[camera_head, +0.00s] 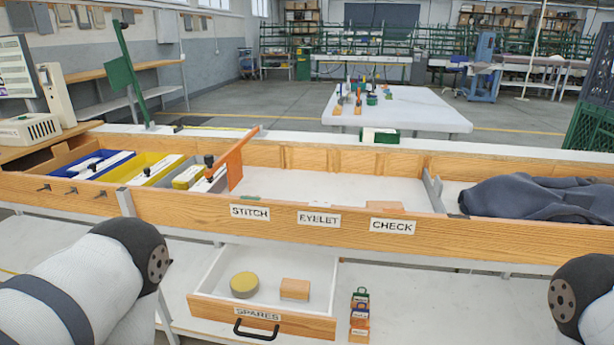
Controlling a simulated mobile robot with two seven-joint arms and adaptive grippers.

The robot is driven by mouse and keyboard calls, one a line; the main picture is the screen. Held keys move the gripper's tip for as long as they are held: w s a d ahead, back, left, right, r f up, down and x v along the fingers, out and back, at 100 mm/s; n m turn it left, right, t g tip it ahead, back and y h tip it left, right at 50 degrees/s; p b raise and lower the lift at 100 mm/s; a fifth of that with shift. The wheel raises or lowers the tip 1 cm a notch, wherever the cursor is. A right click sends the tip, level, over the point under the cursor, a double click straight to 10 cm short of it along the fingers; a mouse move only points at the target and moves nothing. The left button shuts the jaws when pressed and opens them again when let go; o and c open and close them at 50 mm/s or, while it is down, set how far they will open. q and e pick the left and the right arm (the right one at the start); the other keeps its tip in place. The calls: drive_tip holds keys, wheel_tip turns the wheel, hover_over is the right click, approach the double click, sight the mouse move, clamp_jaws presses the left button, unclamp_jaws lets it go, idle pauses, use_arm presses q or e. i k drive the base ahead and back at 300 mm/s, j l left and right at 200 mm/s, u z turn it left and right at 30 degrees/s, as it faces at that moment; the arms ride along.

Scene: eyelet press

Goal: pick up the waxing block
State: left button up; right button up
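The spares drawer (262,322) is open below the bench front. In it lie a round yellow disc (244,285) with a dark side and, to its right, a small tan rectangular block (295,289). They lie apart on the white drawer floor. No label names the waxing block, so I cannot tell for certain which of the two it is. Links of my left and right arms show at the lower left and right edges. Neither gripper is in view.
A wooden-walled bench tray (330,225) runs above the drawer, with blue, yellow and grey bins at left. An orange panel (236,165) stands up. Dark cloth (540,197) lies at right. Small coloured tagged blocks (360,314) stand right of the drawer. The tray's middle is mostly clear.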

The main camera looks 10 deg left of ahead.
sight(298, 290)
drive_tip(key=i, duration=0.85)
